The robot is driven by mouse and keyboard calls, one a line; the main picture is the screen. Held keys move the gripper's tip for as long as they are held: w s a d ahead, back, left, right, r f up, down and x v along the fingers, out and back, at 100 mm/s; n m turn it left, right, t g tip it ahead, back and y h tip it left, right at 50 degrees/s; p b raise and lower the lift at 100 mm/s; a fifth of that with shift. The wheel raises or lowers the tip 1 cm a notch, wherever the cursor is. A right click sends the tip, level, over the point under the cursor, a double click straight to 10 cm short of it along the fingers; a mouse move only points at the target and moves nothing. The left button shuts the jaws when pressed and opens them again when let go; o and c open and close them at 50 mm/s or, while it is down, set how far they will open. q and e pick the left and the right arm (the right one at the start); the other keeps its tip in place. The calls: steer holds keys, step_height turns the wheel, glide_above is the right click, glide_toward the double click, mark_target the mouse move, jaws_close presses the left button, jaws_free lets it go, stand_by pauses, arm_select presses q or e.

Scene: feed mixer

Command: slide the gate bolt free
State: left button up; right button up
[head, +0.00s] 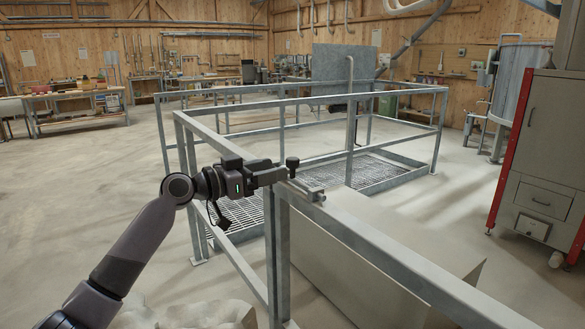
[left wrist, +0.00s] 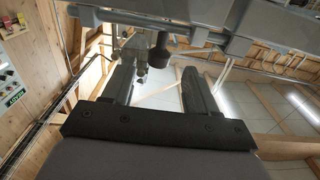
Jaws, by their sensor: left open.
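The gate bolt (head: 307,192) is a grey metal piece on top of the galvanised railing, at a corner post. A dark knob (head: 292,162) stands up at its left end. My left gripper (head: 277,175) comes in from the left, its fingertips close to the knob. In the left wrist view the left gripper (left wrist: 160,80) is open, and the dark knob (left wrist: 158,54) shows between the two fingertips with a gap on each side. I cannot tell whether the knob is fully inside the jaws. My right gripper is not in view.
The railing (head: 390,262) runs to the lower right and surrounds a floor grating (head: 240,210). A beige box-like block (head: 385,240) stands behind the near rail. A red-edged cabinet (head: 540,150) stands at the right. Open floor (head: 90,190) lies at the left.

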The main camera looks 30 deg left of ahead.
mark_target(287, 165)
arm_select(q)
steer(key=p+x, duration=0.1)
steer(key=x, duration=0.3)
steer(key=shift+w+d, duration=0.15)
steer(key=shift+w, duration=0.15)
steer(key=shift+p+x, duration=0.3)
steer(key=shift+x, duration=0.7)
steer(key=shift+f, duration=0.1)
